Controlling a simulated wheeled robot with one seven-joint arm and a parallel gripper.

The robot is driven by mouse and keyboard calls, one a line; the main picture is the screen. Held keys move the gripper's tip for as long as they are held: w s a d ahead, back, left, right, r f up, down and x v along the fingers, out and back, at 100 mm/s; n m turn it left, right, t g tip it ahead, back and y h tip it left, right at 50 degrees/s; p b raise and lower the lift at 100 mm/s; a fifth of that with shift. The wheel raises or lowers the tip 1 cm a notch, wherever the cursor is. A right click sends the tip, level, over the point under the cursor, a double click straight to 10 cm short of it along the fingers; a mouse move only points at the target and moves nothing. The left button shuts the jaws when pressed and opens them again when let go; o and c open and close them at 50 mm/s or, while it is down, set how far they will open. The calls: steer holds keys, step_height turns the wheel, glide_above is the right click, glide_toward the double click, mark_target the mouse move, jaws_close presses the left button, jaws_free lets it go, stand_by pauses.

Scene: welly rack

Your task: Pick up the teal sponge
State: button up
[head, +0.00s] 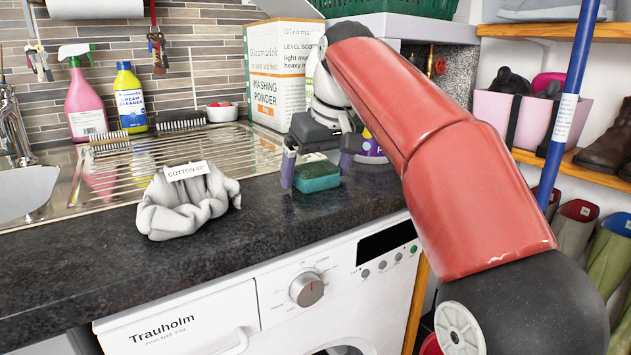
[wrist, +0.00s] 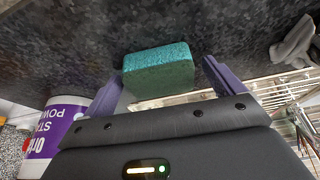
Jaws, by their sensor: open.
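The teal sponge (head: 317,177) lies on the dark speckled worktop (head: 290,235), right of the crumpled grey cloth. My gripper (head: 316,180) is open, with one purple finger on each side of the sponge in the head view. In the wrist view the sponge (wrist: 158,70) shows between the two fingertips (wrist: 163,75), with a gap to each finger. The sponge's top is bright teal and its near side is darker green. I cannot tell how far down the fingertips reach beside it.
A grey cloth with a "COTTON 60" label (head: 188,202) lies left of the sponge. A purple and white tub (head: 371,150) stands close behind my gripper on the right; it also shows in the wrist view (wrist: 52,132). The washing powder box (head: 281,75) stands behind. Worktop in front is clear.

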steer(key=shift+c, duration=0.3)
steer(key=c, duration=1)
